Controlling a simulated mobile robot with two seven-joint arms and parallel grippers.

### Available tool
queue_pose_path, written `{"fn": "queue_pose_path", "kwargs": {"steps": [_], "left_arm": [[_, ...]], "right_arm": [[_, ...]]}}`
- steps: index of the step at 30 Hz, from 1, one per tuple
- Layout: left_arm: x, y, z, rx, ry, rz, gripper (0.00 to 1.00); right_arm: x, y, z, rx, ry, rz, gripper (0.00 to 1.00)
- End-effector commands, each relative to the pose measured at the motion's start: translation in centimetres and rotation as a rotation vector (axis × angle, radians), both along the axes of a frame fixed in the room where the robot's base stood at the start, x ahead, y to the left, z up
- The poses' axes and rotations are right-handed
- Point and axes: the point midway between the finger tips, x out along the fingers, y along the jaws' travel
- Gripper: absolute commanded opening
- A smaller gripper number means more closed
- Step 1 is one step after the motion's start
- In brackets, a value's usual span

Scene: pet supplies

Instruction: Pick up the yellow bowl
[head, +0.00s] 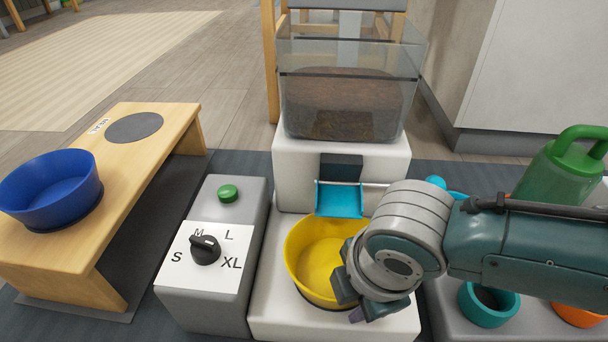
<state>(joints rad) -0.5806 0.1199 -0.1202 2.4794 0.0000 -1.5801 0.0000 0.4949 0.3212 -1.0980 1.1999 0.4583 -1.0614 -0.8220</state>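The yellow bowl (313,255) sits on the white base of the food dispenser (297,170), below its blue flap (340,199). The bowl looks upright and empty from here. My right arm comes in from the right, and its gripper (352,302) is down at the bowl's front right rim. One dark finger part overlaps the bowl; the arm hides the bowl's right side. I cannot see whether the fingers are closed on the rim. My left gripper is not in view.
A grey box with a black size dial (205,249) and green button (228,193) stands left of the dispenser. A blue bowl (52,188) rests on a wooden stand (140,190). At right are a green watering can (562,170), a teal cup (488,305) and an orange one (580,314).

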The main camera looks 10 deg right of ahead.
Motion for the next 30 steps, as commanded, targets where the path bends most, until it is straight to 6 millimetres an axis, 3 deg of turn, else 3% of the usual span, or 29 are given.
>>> {"fn": "queue_pose_path", "kwargs": {"steps": [4,15,30], "left_arm": [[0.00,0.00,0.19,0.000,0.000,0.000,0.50],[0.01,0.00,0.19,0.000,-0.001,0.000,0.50],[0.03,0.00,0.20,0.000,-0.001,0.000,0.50]], "right_arm": [[0.02,0.02,0.19,0.000,0.000,0.000,0.41],[0.00,0.03,0.19,0.000,0.000,0.000,0.00],[0.00,0.02,0.16,0.000,0.000,0.000,0.00]]}}
